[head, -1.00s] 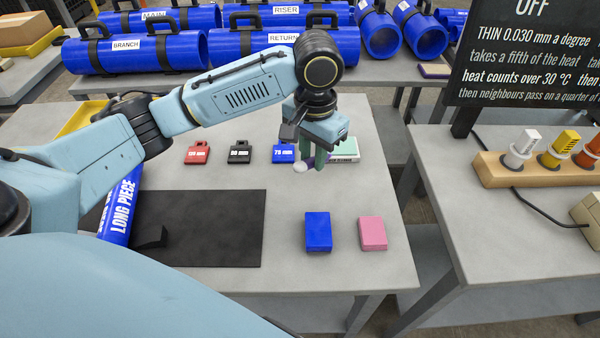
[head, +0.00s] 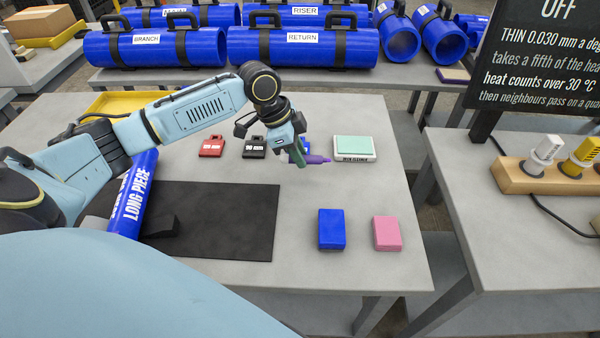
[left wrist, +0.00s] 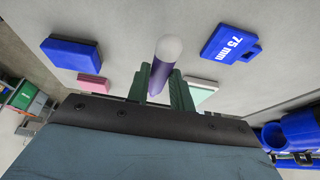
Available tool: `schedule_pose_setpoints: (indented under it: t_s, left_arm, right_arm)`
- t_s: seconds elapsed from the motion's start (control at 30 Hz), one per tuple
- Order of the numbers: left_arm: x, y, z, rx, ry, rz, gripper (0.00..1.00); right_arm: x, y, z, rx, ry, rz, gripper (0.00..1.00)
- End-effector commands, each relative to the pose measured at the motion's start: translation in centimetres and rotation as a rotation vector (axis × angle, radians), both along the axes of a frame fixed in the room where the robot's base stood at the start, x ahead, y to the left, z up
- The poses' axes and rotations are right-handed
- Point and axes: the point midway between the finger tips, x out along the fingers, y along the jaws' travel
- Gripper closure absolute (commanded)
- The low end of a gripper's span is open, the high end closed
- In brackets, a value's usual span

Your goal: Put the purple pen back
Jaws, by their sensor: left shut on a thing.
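The purple pen (head: 318,159) is held between the green fingers of my left gripper (head: 299,157), above the grey table. In the head view it points to the right, lying roughly level. In the left wrist view the pen (left wrist: 160,75) shows its pale round end toward the camera, between the two fingers (left wrist: 160,88). The gripper is shut on it. Behind the gripper, the blue 75 mm tag (head: 307,146) is partly hidden. My right gripper is not in view.
A white and mint box (head: 354,149) stands right of the pen. Red (head: 212,146) and black (head: 254,147) tags lie left. A blue block (head: 332,229) and a pink block (head: 387,233) sit in front, beside a dark mat (head: 215,220). A long blue pipe (head: 134,196) lies at left.

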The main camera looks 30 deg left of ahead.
Motion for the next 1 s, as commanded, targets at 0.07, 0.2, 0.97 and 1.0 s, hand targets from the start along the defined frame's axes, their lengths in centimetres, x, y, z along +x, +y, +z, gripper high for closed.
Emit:
schedule_pose_setpoints:
  t_s: [0.07, 0.2, 0.97, 1.0]
  left_arm:
    - [0.0, 0.0, -1.1, -0.001, 0.001, 0.001, 0.99]
    - [0.0, -0.1, -2.5, 0.001, 0.003, 0.000, 0.99]
    - [0.0, 0.0, -6.3, 0.001, 0.001, 0.000, 0.59]
    - [0.0, -0.1, -6.3, 0.001, 0.001, 0.000, 0.56]
  right_arm:
    - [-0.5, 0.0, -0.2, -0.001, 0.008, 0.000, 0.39]
    - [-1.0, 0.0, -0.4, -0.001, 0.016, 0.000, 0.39]
    - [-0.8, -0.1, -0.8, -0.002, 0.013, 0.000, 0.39]
    - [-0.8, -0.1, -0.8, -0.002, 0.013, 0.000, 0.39]
